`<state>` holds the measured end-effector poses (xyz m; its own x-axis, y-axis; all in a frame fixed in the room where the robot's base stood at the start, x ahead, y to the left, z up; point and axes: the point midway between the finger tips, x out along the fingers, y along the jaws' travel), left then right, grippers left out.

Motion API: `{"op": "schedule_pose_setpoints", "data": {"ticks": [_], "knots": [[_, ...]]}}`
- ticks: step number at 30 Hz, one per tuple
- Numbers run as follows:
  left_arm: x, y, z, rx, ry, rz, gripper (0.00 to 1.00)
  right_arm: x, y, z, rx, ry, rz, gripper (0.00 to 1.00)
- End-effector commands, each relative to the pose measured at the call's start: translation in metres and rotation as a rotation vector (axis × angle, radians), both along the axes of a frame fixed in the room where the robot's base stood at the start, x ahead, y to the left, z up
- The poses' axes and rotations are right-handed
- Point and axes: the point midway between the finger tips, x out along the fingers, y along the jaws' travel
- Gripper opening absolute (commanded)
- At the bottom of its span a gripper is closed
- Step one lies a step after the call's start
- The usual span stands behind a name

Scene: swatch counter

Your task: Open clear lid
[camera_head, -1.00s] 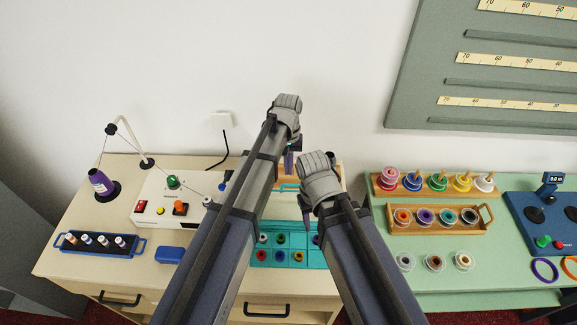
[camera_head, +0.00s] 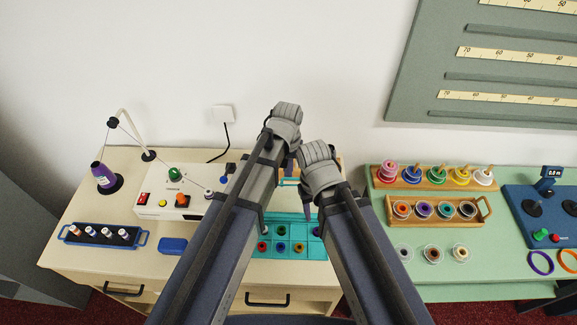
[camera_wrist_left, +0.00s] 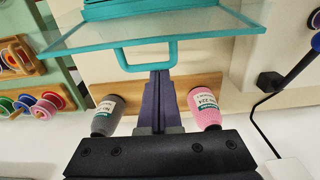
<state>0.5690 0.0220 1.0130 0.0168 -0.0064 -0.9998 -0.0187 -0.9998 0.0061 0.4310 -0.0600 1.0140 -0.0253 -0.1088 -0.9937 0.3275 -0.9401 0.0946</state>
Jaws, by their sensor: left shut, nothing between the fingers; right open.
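The teal box (camera_head: 264,252) sits in the middle of the cream counter, its compartments holding several coloured bobbins. Its clear lid (camera_wrist_left: 225,24), with a teal rim, stands swung up at the box's wall side; its exact angle is unclear. The lid's teal handle (camera_wrist_left: 172,54) points toward the wall. My left gripper (camera_wrist_left: 160,76) is shut and empty, its fingertips right at the handle; whether they touch is unclear. In the head view my left gripper (camera_head: 290,165) is above the box's far side. My right gripper (camera_head: 308,212) is open over the box's right part, partly hidden by its own arm.
A wooden rack behind the lid holds a grey spool (camera_wrist_left: 107,114) and a pink spool (camera_wrist_left: 204,108). A white control box (camera_head: 172,203) stands left. A green table (camera_head: 450,285) with spool racks stands right. My arms hide much of the middle.

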Motion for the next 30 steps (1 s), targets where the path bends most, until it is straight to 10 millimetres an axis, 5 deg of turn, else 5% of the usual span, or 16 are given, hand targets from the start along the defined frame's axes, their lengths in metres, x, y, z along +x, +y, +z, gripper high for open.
{"op": "schedule_pose_setpoints", "data": {"ticks": [1,9,23,30], "knots": [[-0.016,0.002,0.008,-0.001,-0.041,-0.002,0.0,0.0,0.0,0.007,0.0,0.0,0.0,0.5],[-0.034,0.0,0.018,0.0,-0.113,-0.001,0.0,0.0,0.0,0.016,0.0,0.0,0.001,0.5],[-0.031,0.0,0.017,0.0,-0.112,0.0,0.0,0.0,0.0,0.015,0.0,0.0,0.001,0.5],[-0.01,0.0,0.014,0.0,-0.112,0.0,0.0,0.0,0.0,0.012,0.0,0.0,0.001,0.5]]}}
